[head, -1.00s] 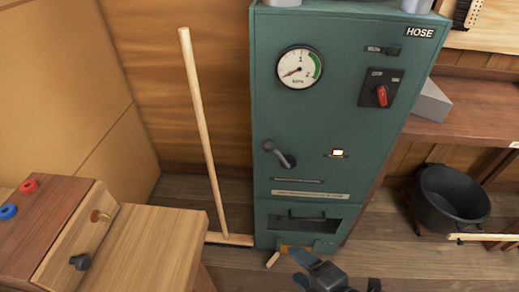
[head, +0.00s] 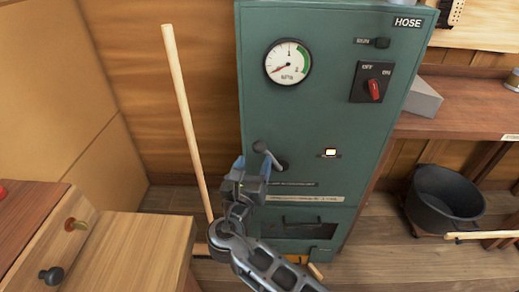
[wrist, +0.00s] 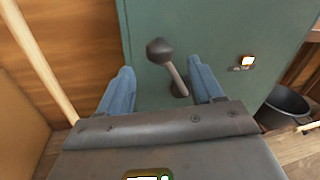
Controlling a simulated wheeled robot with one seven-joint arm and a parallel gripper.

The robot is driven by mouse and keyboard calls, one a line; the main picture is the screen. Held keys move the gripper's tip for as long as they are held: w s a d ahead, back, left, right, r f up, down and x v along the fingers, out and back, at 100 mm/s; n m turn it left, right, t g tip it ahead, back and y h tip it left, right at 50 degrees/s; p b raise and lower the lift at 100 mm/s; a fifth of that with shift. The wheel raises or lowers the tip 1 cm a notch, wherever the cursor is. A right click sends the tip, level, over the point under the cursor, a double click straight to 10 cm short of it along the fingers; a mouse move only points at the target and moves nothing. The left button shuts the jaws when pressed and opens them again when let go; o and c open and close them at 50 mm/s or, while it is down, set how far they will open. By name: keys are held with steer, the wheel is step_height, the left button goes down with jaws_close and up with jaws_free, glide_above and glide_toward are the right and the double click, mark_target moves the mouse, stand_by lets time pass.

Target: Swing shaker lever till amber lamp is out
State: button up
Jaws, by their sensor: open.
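The shaker lever (head: 268,155) is a grey arm with a dark round knob on the front of the green cabinet (head: 310,110). Its knob points up and left from its pivot. The lamp (head: 330,152) right of the lever glows pale with an amber edge; it also shows lit in the wrist view (wrist: 247,61). My gripper (head: 253,164) is open in front of the lever. In the wrist view the lever (wrist: 168,68) appears between the two blue fingers (wrist: 160,80), with gaps on both sides. I cannot tell how far the fingertips are from the knob.
A dial gauge (head: 288,63) and a red rotary switch (head: 374,90) are on the cabinet. A wooden pole (head: 184,115) leans left of it. A wooden drawer unit (head: 130,245) stands at lower left, a black bucket (head: 445,200) on the floor at right.

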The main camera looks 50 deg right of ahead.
mark_target(258, 153)
steer(key=x, duration=0.7)
steer(key=shift+d, duration=0.15)
jaws_close()
stand_by(0.4)
